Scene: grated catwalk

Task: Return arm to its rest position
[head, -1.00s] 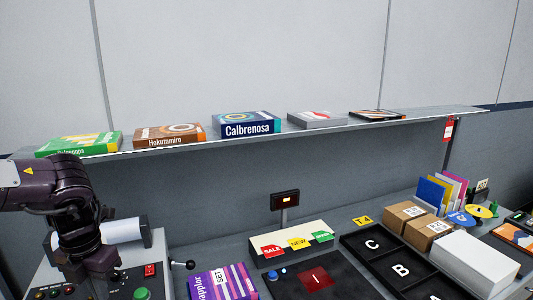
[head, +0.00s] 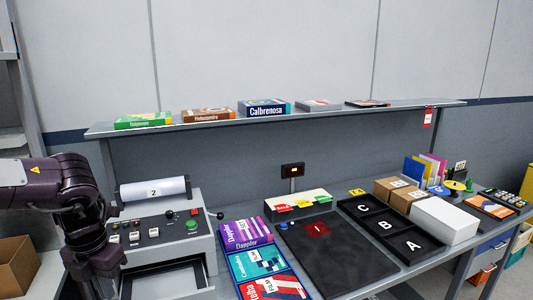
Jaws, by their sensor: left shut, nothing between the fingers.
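My left arm comes in from the left in the head view, dark purple and bent down at the wrist. My left gripper (head: 95,264) points downward in front of the left side of the grey control machine (head: 165,228). It is shut, with nothing seen held in it, and its tips are hard to make out. My right arm and right gripper are not in view.
The machine has a roll (head: 153,189) marked 2 and an open drawer (head: 168,283). Boxed games (head: 250,235) lie right of it, then a dark mat (head: 335,255) and tray (head: 392,228). A shelf (head: 290,113) runs behind. A cardboard box (head: 15,265) stands lower left.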

